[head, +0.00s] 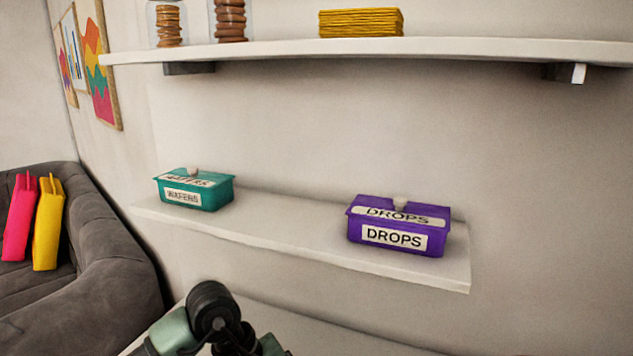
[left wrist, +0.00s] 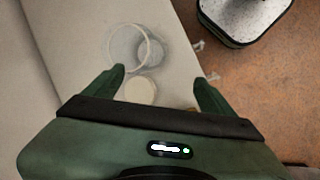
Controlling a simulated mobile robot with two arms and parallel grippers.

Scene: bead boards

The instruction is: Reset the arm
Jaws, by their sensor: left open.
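My left gripper (left wrist: 160,78) is in the left wrist view, its two green fingers apart with nothing held between them. It points down over a pale surface (left wrist: 70,50). A clear round container (left wrist: 128,46) and a cream disc (left wrist: 140,90) lie below it, near the left finger; I cannot tell their height. In the head view a green and black part of my arm shows at the bottom, but no gripper. My right gripper is in neither view.
A teal WAFERS box (head: 195,190) and a purple DROPS box (head: 398,226) stand lidded on the lower shelf (head: 290,240). The upper shelf (head: 470,50) holds two jars and a yellow stack (head: 360,23). A grey sofa (head: 110,270) stands left. Brown floor (left wrist: 250,85) shows right of the surface.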

